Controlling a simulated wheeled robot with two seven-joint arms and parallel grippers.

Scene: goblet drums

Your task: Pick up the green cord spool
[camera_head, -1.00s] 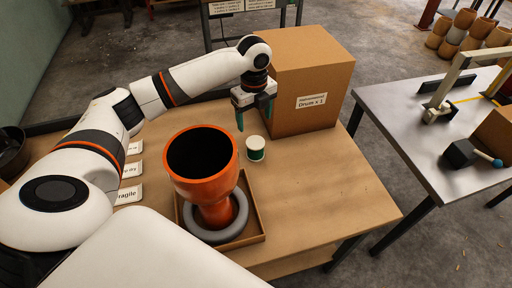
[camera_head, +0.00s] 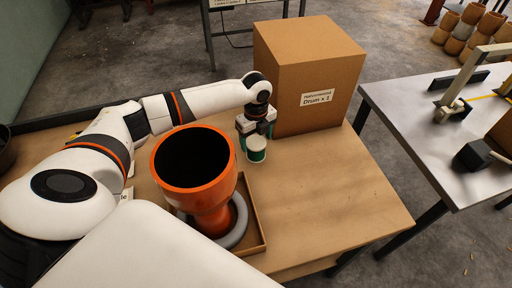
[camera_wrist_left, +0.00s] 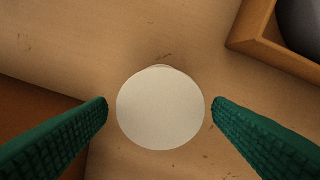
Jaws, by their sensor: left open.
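The green cord spool (camera_head: 256,149) stands upright on the wooden table, with a pale round top and green cord around its side. It is just in front of the cardboard box. In the left wrist view its white top (camera_wrist_left: 160,108) lies between the two green fingers, with a gap on each side. My left gripper (camera_head: 257,143) is open, pointing down at the spool; its fingers are apart from it in the wrist view. The spool's side is hidden in the wrist view. My right gripper is not in view.
An orange goblet drum (camera_head: 195,175) stands on a grey ring (camera_head: 239,222) in a shallow tray (camera_head: 259,225), left of the spool. A large cardboard box (camera_head: 308,75) stands behind. The table's right part (camera_head: 335,195) is clear. A metal table (camera_head: 425,130) is farther right.

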